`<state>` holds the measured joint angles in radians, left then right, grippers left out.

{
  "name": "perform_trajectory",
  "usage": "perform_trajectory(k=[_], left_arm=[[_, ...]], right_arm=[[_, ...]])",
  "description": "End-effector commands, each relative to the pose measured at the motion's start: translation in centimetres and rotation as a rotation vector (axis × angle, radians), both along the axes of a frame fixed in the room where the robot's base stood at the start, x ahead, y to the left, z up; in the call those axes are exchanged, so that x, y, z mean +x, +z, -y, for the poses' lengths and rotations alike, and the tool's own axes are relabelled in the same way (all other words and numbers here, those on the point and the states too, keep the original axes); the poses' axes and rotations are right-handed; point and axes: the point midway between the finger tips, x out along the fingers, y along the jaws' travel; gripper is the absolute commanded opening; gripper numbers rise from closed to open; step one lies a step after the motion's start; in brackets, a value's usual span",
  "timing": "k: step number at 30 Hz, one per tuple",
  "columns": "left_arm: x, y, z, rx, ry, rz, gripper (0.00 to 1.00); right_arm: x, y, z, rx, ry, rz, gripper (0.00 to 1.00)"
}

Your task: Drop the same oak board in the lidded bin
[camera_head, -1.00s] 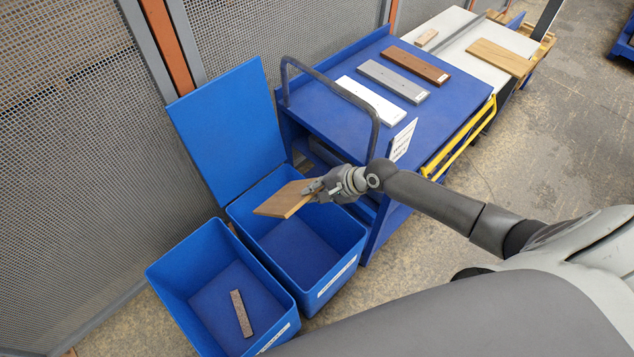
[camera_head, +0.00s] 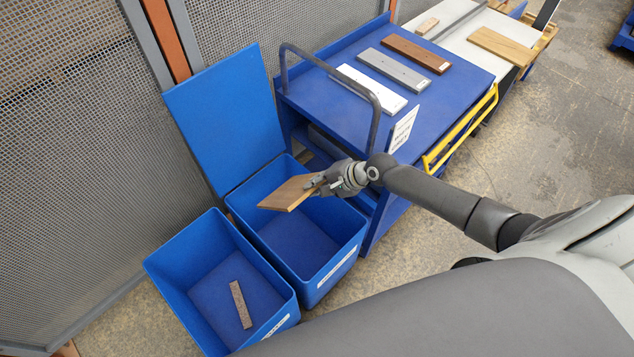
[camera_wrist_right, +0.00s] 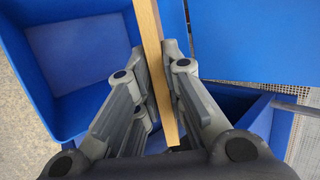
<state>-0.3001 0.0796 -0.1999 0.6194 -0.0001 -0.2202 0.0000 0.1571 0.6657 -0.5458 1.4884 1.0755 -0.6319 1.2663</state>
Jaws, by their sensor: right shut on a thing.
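My right gripper (camera_head: 318,184) is shut on an oak board (camera_head: 287,193). It holds the board tilted above the opening of the lidded bin (camera_head: 340,262), whose blue lid (camera_head: 228,118) stands open at the back. In the right wrist view the board (camera_wrist_right: 149,45) shows edge-on between the fingers (camera_wrist_right: 154,82). The board appears to be clear of the bin floor and walls. My left gripper is not in view.
A second blue bin (camera_head: 172,290) without a visible lid stands beside it with a small brown speckled strip (camera_head: 240,304) inside. A blue cart (camera_head: 318,95) holds a white board (camera_head: 368,92), a grey board (camera_head: 393,70) and a brown board (camera_head: 416,53). Mesh fencing (camera_head: 70,150) stands behind.

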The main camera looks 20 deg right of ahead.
Motion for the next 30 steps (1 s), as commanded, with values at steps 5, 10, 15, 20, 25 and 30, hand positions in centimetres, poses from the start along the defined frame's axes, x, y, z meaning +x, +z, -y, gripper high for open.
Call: perform_trajectory(k=[5, 10, 15, 20, 25, 30], left_arm=[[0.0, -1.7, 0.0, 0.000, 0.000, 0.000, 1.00], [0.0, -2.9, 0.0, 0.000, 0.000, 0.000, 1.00], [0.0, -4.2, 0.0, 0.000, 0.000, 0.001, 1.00], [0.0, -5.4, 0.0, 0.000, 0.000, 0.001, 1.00], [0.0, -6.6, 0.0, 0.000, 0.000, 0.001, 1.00], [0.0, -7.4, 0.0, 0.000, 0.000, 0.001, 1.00]], right_arm=[[0.1, -2.1, 0.0, 0.002, -0.001, 0.003, 0.00], [0.1, -3.7, -0.1, 0.003, -0.002, 0.004, 0.00], [0.1, -5.4, 0.0, 0.002, -0.001, 0.003, 0.00], [0.1, -7.0, 0.0, 0.001, -0.001, 0.004, 0.00], [0.1, -8.6, -0.1, 0.002, -0.001, 0.003, 0.00], [0.1, -9.6, -0.1, 0.002, -0.001, 0.004, 0.00]])
